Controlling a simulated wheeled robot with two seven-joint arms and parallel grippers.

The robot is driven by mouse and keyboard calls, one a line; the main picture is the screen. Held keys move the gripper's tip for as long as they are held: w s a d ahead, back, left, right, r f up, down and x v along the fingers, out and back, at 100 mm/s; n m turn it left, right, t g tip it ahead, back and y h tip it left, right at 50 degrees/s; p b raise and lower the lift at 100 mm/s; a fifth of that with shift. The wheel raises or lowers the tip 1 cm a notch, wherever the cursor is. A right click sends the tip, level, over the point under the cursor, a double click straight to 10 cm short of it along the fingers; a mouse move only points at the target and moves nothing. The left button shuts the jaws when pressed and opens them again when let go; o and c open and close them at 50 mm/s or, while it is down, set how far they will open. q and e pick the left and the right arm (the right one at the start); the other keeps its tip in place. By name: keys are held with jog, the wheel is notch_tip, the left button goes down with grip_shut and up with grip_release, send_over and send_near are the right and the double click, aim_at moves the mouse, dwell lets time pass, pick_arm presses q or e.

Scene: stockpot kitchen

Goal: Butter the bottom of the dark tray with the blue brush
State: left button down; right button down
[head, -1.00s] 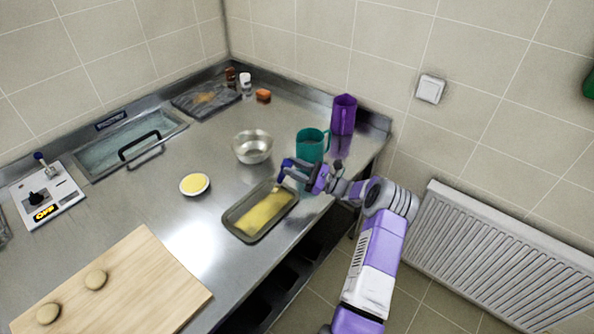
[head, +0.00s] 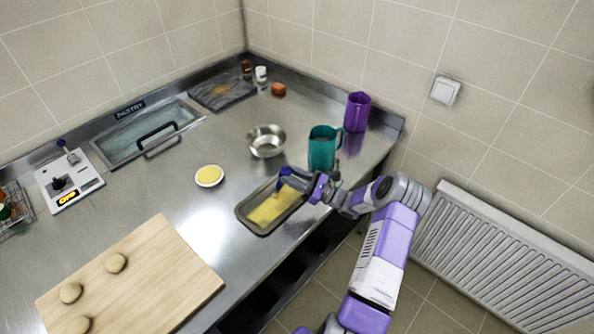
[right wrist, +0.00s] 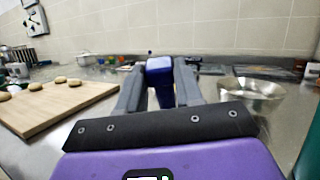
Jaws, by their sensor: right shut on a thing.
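The dark tray (head: 242,213) is a shallow rectangular pan near the counter's right edge in the head view. A yellow layer (head: 268,210) covers much of its bottom; the upper end is partly hidden by my gripper. My right gripper (head: 290,177) is over the tray's upper end, shut on the blue brush (head: 283,183). The brush points down into the tray; I cannot tell whether its bristles touch the bottom. In the right wrist view the blue brush (right wrist: 159,67) sits between the fingers. A small white dish of yellow butter (head: 209,176) stands left of the tray. My left gripper is not in view.
A metal bowl (head: 266,141) stands behind the tray. A teal jug (head: 322,149) is close behind my right gripper, with a purple jug (head: 357,111) beyond. A wooden board (head: 150,280) with dough pieces lies front left. Bare counter separates board and tray.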

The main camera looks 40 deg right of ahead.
jog(key=shift+a+p, duration=2.85)
jog(key=shift+a, duration=4.2)
jog(key=shift+w+d+b, duration=0.25)
jog(key=shift+d+b, duration=0.6)
jog(key=shift+d, duration=1.5)
jog(key=shift+w+d+b, duration=0.3)
jog(key=shift+d+b, duration=0.6)
jog(key=shift+d, duration=1.45)
jog(key=shift+w+d+b, duration=0.25)
jog(key=shift+d+b, duration=0.6)
jog(key=shift+d, duration=1.5)
jog(key=d+b, duration=0.4)
jog(key=d, duration=0.2)
jog(key=shift+w+d+r, duration=0.15)
jog(key=shift+w+d, duration=0.1)
jog(key=shift+d, duration=0.15)
jog(key=shift+r, duration=0.1)
